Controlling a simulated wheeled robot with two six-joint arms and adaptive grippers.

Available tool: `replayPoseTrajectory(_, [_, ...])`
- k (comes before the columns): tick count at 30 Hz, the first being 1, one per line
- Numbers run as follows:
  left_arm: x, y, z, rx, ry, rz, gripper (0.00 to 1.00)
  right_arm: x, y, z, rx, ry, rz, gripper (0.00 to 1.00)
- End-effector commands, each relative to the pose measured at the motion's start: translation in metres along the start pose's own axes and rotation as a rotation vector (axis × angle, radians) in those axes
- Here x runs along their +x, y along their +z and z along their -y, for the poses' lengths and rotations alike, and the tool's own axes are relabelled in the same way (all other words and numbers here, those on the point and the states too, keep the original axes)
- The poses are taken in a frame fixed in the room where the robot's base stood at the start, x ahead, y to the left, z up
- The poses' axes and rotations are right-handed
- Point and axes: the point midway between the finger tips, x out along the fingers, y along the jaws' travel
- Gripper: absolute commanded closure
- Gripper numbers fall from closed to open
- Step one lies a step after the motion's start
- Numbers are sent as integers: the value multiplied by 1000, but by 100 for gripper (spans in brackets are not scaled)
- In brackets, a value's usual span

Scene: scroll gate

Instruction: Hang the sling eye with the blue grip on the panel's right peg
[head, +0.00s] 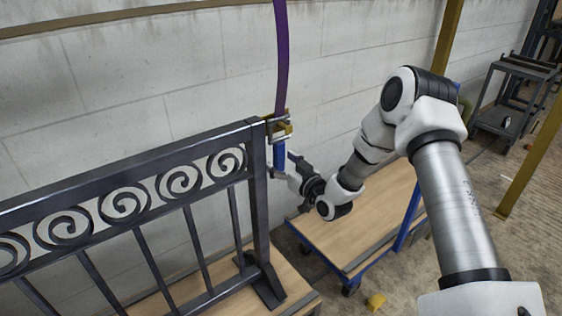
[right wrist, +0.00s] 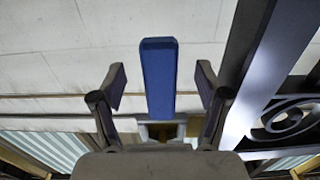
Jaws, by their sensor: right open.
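The dark scroll panel (head: 125,204) stands upright at the left of the head view. A purple sling (head: 281,60) comes down from above to brassy fittings (head: 281,131) beside the top of the panel's right post. The blue grip (head: 279,153) hangs upright below them. My right gripper (head: 284,165) is at the grip, with its fingers open. In the right wrist view the blue grip (right wrist: 158,78) stands between the two spread fingers, with gaps on both sides. The right peg and the eye's exact seat are too small to tell. My left gripper is out of view.
The panel's post (right wrist: 243,75) is close to the right finger in the wrist view. A wooden-topped cart (head: 375,215) stands below my right arm. A pale block wall (head: 130,80) is behind. A grey trolley (head: 510,95) stands at the far right.

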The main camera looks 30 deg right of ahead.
Motion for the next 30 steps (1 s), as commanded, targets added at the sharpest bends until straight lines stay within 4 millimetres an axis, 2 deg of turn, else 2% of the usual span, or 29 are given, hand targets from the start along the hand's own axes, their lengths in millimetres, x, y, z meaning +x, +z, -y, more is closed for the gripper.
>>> replayPoseTrajectory(1, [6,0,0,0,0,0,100,0,8,0,0,0,0,25])
replayPoseTrajectory(30, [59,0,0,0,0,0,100,0,76,0,0,0,0,25])
